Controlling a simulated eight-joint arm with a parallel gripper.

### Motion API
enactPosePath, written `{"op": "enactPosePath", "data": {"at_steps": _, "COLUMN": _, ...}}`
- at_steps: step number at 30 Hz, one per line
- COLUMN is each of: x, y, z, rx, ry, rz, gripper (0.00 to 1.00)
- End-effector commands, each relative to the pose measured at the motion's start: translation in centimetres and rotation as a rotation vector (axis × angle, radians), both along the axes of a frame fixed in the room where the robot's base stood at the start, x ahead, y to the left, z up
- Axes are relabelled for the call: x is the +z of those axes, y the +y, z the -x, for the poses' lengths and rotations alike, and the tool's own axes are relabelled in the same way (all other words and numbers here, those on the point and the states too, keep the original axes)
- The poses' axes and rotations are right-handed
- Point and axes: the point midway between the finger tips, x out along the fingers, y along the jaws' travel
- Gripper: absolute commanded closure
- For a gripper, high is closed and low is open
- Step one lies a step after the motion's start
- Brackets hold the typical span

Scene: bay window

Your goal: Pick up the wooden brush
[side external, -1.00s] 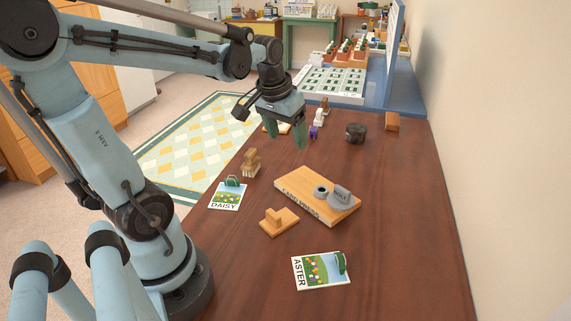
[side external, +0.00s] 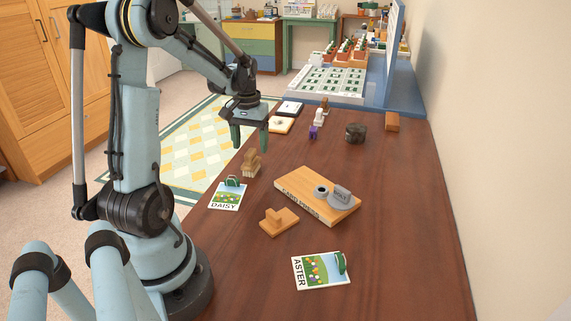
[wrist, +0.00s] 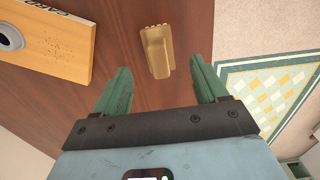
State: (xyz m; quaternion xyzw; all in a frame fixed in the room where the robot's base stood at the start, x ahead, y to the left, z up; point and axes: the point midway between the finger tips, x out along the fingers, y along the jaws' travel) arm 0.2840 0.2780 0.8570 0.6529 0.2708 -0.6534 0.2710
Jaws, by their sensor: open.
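The wooden brush (side external: 251,164) looks like a small light-brown wooden piece standing near the left edge of the dark wood table. It also shows in the wrist view (wrist: 157,52), where one end has a ridged edge. My gripper (side external: 250,142) is open and empty, its two green fingers pointing down above the table, beyond and above the brush in the side view. In the wrist view my gripper (wrist: 160,72) has its fingers apart, with the brush ahead of the gap between them. Nothing touches the brush.
A wooden block with a raised handle (side external: 279,221) lies nearer the camera. A thick wooden board (side external: 300,201) bears grey round pieces. DAISY (side external: 227,197) and ASTER (side external: 318,271) cards lie flat. A dark pot (side external: 355,133) stands further back.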

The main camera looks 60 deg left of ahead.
Motion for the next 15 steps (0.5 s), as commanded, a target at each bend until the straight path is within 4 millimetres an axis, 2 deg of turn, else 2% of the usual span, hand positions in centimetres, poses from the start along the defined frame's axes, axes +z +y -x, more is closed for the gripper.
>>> {"op": "enactPosePath", "data": {"at_steps": 8, "x": -1.7, "y": -0.1, "z": 0.0, "rx": -0.001, "ry": -0.001, "rz": -0.001, "gripper": 0.28}}
{"op": "enactPosePath", "data": {"at_steps": 15, "x": -4.7, "y": -0.3, "z": 0.2, "rx": -0.001, "ry": -0.001, "rz": -0.001, "gripper": 0.28}}
